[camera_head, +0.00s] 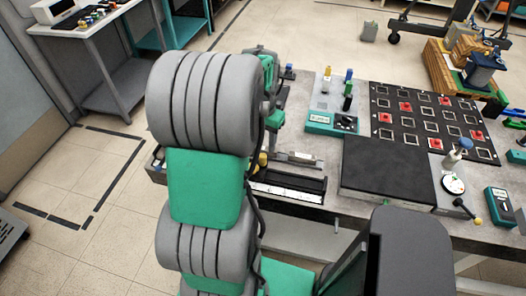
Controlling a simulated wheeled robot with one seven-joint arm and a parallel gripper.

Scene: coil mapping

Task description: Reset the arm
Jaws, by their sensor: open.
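My arm, with thick grey ribbed joints and green links, rises through the left middle of the head view, in front of the workbench (300,236). Its upper grey joint hides part of the bench's left end. Green and grey parts show just behind that joint, and I cannot tell whether they belong to my arm. I cannot make out my gripper or its fingertips; the arm may hide them.
The bench holds a black board (414,120) with several framed squares and red blocks, a dark flat pad (388,172), a teal-fronted stand (331,122) and a round dial (453,184). A side table (88,27) stands upper left.

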